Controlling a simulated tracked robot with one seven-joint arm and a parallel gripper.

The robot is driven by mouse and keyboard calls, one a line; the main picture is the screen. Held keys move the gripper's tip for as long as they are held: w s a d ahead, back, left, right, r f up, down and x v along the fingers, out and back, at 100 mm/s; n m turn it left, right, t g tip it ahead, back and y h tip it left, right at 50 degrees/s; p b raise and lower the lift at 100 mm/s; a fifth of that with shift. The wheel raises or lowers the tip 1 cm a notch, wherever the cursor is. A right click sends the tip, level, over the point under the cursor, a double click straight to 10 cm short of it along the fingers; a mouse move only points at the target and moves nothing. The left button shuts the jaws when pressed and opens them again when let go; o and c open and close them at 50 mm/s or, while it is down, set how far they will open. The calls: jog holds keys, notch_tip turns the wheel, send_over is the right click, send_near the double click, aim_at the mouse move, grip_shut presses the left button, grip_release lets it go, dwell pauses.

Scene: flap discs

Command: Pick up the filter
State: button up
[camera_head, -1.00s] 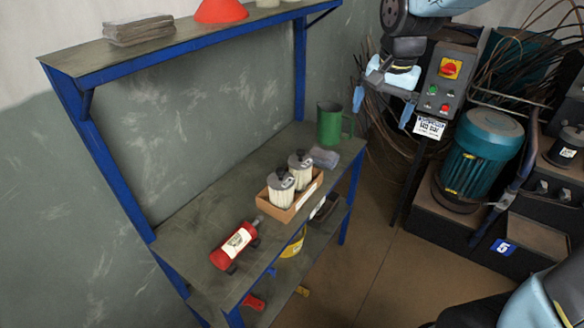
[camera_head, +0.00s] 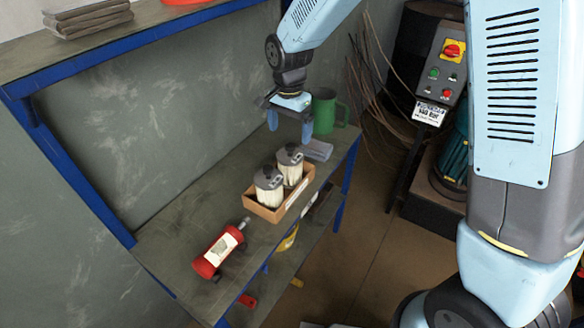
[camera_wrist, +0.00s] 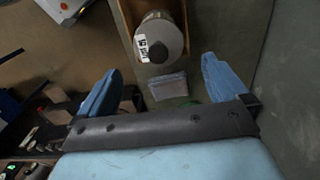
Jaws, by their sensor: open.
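Two pale pleated filters with dark grey caps, a front one (camera_head: 268,187) and a rear one (camera_head: 290,165), stand upright in an open cardboard box (camera_head: 275,214) on the bench. My gripper (camera_head: 290,127) is open and empty above and behind the box, its blue fingers pointing down. In the wrist view one filter's round grey top (camera_wrist: 160,38), with a white label and dark knob, lies ahead of the gap between my fingertips (camera_wrist: 162,66). My fingers touch neither filter. The other filter is not clearly visible there.
A red tool (camera_head: 217,252) lies in front. The blue-edged upper shelf (camera_head: 130,52) is at left; a control box (camera_head: 442,66) stands right.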

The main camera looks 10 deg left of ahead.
aim_at(289, 145)
notch_tip(289, 145, down, 5)
jog(key=shift+s+a+r, duration=0.1)
jog(key=shift+s+d+f, duration=0.1)
jog(key=shift+f, duration=1.35)
jog(key=shift+d+f, duration=0.1)
jog(key=shift+f, duration=1.35)
jog(key=c, duration=1)
jog(key=shift+o, duration=0.2)
jog(key=shift+r, duration=0.2)
